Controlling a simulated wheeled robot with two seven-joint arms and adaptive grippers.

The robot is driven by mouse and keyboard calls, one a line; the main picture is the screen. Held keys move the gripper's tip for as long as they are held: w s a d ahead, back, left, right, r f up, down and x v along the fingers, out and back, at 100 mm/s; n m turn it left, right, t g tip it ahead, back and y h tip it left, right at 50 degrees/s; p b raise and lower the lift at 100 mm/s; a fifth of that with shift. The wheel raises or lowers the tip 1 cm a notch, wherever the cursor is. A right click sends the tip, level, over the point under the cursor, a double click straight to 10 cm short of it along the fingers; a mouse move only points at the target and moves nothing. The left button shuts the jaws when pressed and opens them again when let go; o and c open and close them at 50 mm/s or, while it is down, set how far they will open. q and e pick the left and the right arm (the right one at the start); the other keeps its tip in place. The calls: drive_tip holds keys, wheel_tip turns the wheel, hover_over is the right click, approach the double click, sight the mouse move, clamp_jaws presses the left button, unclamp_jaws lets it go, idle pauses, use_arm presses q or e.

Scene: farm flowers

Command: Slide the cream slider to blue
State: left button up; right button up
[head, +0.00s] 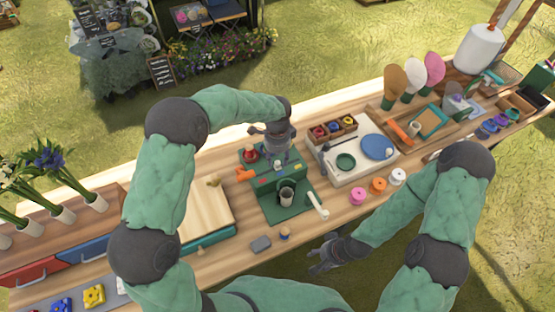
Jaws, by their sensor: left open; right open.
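A green device (287,212) stands on the wooden counter, with a dark cup (286,196) in its front bay. Small coloured marks show along its upper panel, too small to tell which is blue. A small cream knob (278,165), which looks like the cream slider, sits at the top of the device, just below my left gripper (278,155). My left gripper is open and points down over it; I cannot tell whether they touch. My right gripper (320,262) is open and empty near the counter's front edge, away from the device.
A white lever (317,205) sticks out at the device's right. A wooden board (207,215) lies left; a white stand with a blue plate (376,147) is right.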

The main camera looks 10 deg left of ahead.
sight(277, 162)
use_arm(q)
wheel_tip(277, 162, up, 10)
drive_tip(key=shift+r, duration=0.15)
idle(0.7)
